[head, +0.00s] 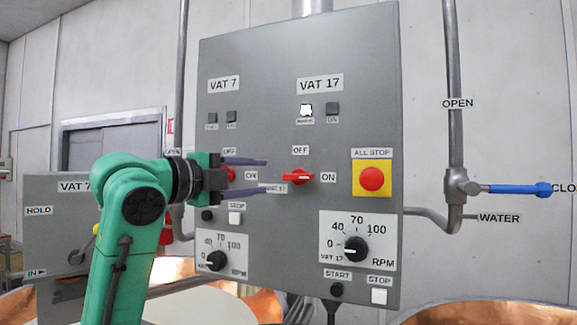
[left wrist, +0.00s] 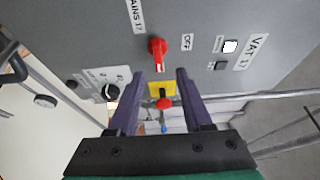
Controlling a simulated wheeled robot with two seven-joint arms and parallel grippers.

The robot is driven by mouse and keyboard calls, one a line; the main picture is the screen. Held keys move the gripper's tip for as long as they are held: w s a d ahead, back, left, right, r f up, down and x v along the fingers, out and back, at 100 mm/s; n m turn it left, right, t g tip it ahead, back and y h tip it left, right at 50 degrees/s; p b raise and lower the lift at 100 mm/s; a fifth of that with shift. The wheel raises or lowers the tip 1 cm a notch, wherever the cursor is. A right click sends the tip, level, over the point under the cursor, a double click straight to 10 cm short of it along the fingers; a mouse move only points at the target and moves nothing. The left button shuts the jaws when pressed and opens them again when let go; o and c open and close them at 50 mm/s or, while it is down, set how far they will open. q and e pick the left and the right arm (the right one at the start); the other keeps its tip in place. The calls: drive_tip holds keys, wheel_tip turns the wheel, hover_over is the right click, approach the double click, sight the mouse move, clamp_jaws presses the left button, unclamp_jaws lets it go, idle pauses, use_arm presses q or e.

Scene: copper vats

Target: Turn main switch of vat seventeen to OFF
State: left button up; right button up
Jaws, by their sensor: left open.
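The red main switch of vat 17 (head: 298,177) sits on the grey control panel (head: 300,65), under the VAT 17 label (head: 320,84). Its handle lies level, towards the ON label (head: 328,177); the OFF label (head: 300,150) is above it. My left gripper (head: 267,174) is open and empty, just left of this switch in the head view. In the left wrist view the red switch (left wrist: 157,48) appears just beyond and between the fingertips (left wrist: 158,74), with no clear contact. My right gripper is not in view.
The VAT 7 switch (head: 232,174) is partly hidden behind my left gripper. A red stop button on a yellow plate (head: 371,179) is right of the switch. RPM knobs (head: 355,249) sit below. A pipe with a blue valve handle (head: 515,188) stands at right. Copper vats (head: 480,314) are below.

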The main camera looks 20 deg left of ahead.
sight(292, 177)
use_arm(q)
drive_tip(key=p+x, duration=0.1)
drive_tip(key=x, duration=0.2)
drive_tip(key=p+x, duration=0.1)
drive_tip(key=x, duration=0.3)
drive_tip(key=p+x, duration=0.1)
drive_tip(key=x, duration=0.2)
drive_tip(key=shift+d+f+p, duration=0.15)
drive_tip(key=shift+d+p, duration=0.2)
drive_tip(key=shift+d, duration=0.05)
drive_tip(key=shift+w, duration=0.15)
drive_tip(key=shift+s+a, duration=0.25)
drive_tip(key=shift+s, duration=0.15)
drive_tip(key=shift+w+f, duration=0.15)
drive_tip(key=shift+w, duration=0.1)
clamp_jaws()
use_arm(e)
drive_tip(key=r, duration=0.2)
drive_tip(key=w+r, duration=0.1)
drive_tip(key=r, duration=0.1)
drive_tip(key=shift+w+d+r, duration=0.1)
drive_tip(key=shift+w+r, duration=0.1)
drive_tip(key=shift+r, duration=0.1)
